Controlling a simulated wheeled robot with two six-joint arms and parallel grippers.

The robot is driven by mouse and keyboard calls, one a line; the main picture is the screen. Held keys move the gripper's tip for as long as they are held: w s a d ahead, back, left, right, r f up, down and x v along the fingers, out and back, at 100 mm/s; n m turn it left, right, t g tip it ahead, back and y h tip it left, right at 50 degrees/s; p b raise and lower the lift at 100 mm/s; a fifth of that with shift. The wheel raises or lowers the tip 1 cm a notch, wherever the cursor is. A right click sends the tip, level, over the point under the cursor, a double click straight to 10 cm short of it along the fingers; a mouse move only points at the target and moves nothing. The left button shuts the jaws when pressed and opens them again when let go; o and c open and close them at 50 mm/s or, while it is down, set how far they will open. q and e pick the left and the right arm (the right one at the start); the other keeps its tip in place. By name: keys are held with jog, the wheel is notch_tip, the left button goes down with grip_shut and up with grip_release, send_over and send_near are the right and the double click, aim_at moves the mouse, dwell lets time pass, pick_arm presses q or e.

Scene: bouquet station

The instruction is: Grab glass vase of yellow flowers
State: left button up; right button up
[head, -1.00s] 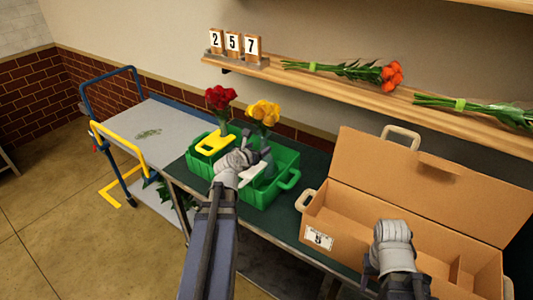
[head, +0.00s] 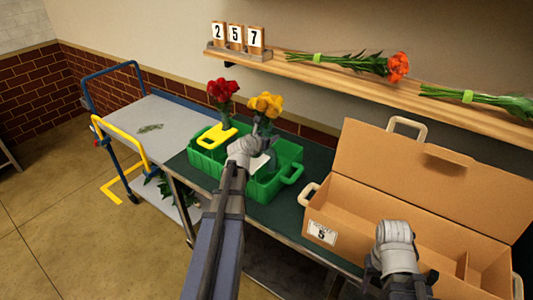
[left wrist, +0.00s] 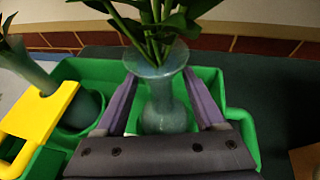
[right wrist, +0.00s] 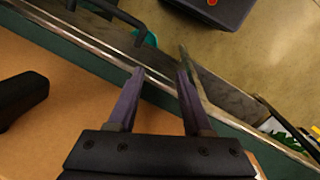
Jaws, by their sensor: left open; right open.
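The glass vase (left wrist: 158,105) has a flared rim and green stems in it. Its yellow flowers (head: 266,104) show in the head view, above the green crate (head: 205,165) in which the vase stands. My left gripper (left wrist: 160,78) is open, with one finger on each side of the vase below its rim. I cannot tell whether either finger touches the glass. In the head view my left gripper hides part of the vase. My right gripper (right wrist: 160,78) is open and empty. In the head view it is low, in front of the cardboard box (head: 385,165).
Red flowers (head: 222,90) stand beside a yellow handled divider (head: 216,138) in the crate. A shelf (head: 350,82) behind holds number blocks (head: 236,36) and bouquets (head: 345,62). A cart (head: 140,125) stands left. Bare dark tabletop lies between crate and box.

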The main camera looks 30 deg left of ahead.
pick_arm(q)
jog(key=shift+c, duration=0.2)
grip_shut()
dwell(0.3)
jog(key=shift+r, duration=0.1)
dwell(0.7)
